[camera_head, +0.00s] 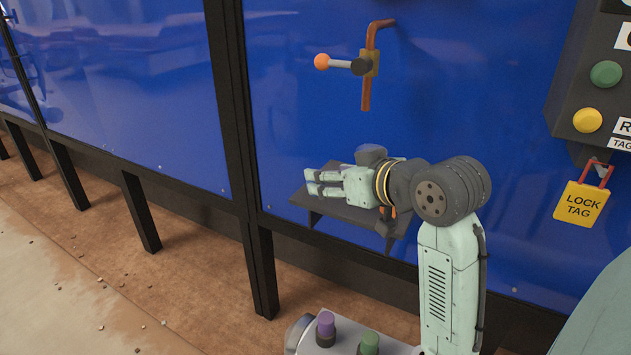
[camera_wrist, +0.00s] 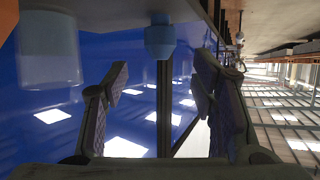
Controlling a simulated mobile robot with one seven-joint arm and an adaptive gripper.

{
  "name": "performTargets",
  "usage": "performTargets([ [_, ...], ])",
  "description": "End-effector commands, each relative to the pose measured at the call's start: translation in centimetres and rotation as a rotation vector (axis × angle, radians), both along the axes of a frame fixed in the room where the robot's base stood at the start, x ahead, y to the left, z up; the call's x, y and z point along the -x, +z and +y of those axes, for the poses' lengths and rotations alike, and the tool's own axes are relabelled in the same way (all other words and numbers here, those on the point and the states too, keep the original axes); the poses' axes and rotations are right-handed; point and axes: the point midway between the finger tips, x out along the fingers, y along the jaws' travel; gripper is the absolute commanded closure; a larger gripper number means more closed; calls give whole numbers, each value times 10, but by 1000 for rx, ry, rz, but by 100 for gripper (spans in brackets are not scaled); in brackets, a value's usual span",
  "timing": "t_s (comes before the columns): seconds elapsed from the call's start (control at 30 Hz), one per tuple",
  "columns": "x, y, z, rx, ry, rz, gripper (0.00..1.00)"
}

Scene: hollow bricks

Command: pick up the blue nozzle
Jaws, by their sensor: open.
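A small blue nozzle-like piece (camera_wrist: 160,38) shows in the wrist view near the top, between and beyond my open fingers, apart from them. The wrist view looks upside down, so the piece seems to hang from the shelf. My gripper (camera_head: 313,183) lies level and low over a dark shelf (camera_head: 340,214) in the head view, pointing left. Its fingers (camera_wrist: 162,95) are spread, with nothing between the pads. In the head view I cannot make out the small piece; my gripper may hide it. A larger blue-grey piece (camera_head: 371,155) stands behind my gripper.
A blue panel wall with black posts (camera_head: 245,140) is close behind the shelf. A copper pipe with an orange-knobbed valve (camera_head: 340,64) is above my gripper. A control box (camera_head: 585,90) and yellow lock tag (camera_head: 582,203) are at right. An orange piece (camera_head: 388,212) is beneath my wrist.

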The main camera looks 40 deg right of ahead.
Motion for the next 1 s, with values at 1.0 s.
performTargets([
  [1.0,-58,-26,-5,1,0,-2,62],
])
